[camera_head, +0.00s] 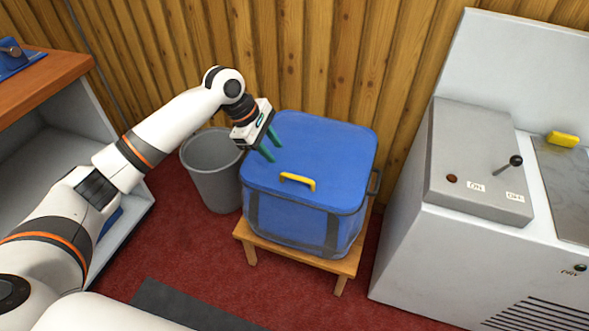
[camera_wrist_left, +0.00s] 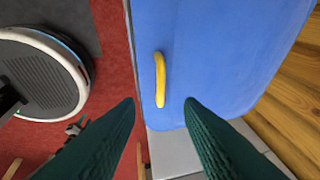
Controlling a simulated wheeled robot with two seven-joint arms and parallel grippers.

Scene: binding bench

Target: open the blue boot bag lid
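The blue boot bag (camera_head: 290,224) stands upright on a low wooden stool. Its blue lid (camera_head: 325,150) is shut, with a yellow handle (camera_head: 298,181) near the front edge. In the left wrist view the lid (camera_wrist_left: 215,50) fills the upper right and the yellow handle (camera_wrist_left: 160,79) lies ahead of the fingers, apart from them. My left gripper (camera_head: 270,151) is over the lid's left part, to the left of and behind the handle. Its green fingers are apart with nothing between them, and they also show in the left wrist view (camera_wrist_left: 160,125). My right gripper is not in view.
A grey bin (camera_head: 212,170) stands left of the bag, below my left arm. The wooden stool (camera_head: 348,263) carries the bag. A grey-white machine (camera_head: 440,255) with a lever (camera_head: 509,165) stands to the right. A plank wall (camera_head: 330,60) is close behind. Red carpet lies in front.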

